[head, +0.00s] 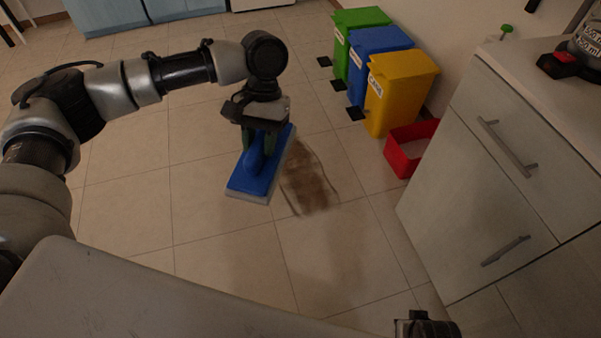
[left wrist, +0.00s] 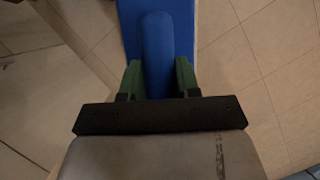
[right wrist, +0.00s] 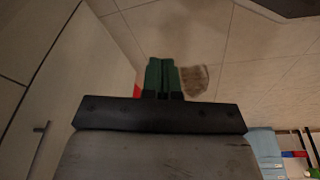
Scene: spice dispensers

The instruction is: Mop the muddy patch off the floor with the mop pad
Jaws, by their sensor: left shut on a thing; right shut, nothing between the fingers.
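The mop pad (head: 245,185) is a blue block with a pale underside and a raised blue grip. My left gripper (head: 258,140) is shut on that grip; the left wrist view shows the green fingers (left wrist: 158,80) on both sides of the blue grip (left wrist: 157,45). The brown muddy patch (head: 310,183) lies on the tiled floor just right of the pad, which covers or borders its left side. Whether the pad touches the floor I cannot tell. The patch also shows in the right wrist view (right wrist: 194,80). My right gripper (right wrist: 161,75) is shut and empty.
Green (head: 360,22), blue (head: 378,50) and yellow (head: 402,95) bins stand behind right of the patch. A red open box (head: 408,150) sits in front of the yellow bin. A drawer cabinet (head: 485,170) stands at the right. The floor left of the pad is clear.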

